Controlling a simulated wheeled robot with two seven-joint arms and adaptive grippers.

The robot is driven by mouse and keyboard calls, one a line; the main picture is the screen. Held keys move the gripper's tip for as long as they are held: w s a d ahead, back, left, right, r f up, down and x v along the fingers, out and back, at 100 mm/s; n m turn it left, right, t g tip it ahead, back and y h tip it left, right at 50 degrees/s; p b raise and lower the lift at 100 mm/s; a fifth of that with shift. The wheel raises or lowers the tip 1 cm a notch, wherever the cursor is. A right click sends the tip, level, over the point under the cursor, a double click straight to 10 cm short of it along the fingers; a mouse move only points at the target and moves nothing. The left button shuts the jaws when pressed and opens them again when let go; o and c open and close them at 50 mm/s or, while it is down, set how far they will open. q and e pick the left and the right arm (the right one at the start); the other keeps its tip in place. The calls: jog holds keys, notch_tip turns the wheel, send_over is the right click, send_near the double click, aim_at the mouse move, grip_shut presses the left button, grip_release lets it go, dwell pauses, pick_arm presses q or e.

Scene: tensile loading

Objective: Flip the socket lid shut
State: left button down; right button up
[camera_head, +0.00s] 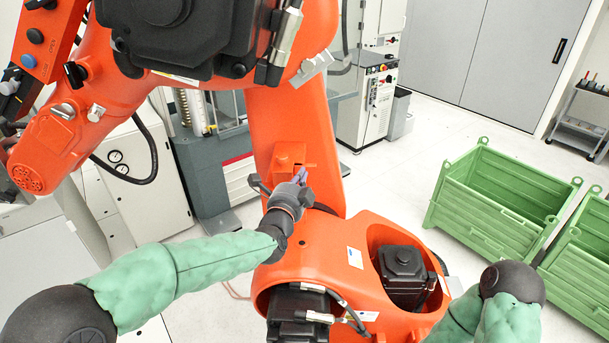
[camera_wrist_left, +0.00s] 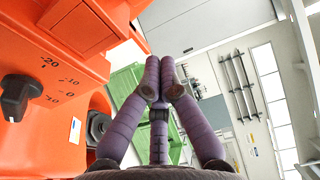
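A small orange box (camera_head: 290,153), which looks like the socket, sits on the front of the orange machine's column. A thin orange piece juts out at its lower right; I cannot tell for sure if this is the lid. My left gripper (camera_head: 299,177) is just below and beside the box, its purple fingers pointing up. In the left wrist view the fingertips (camera_wrist_left: 164,80) meet with nothing visible between them. A raised orange block (camera_wrist_left: 82,27) shows at the upper left there, apart from the fingers. My right gripper is out of view.
The large orange robot arm (camera_head: 320,125) rises close in front of me, with its wide base (camera_head: 320,245) below. A black knob (camera_wrist_left: 18,97) sticks out beside a printed scale. Green crates (camera_head: 490,200) stand on the floor at right. A grey cabinet (camera_head: 215,150) stands behind.

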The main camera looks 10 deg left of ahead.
pick_arm(q)
jog(key=s+a, duration=0.1)
jog(key=s, duration=0.7)
jog(key=shift+a, duration=0.3)
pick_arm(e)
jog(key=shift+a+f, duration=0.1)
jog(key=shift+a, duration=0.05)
pick_arm(q)
jog(key=shift+f, duration=0.1)
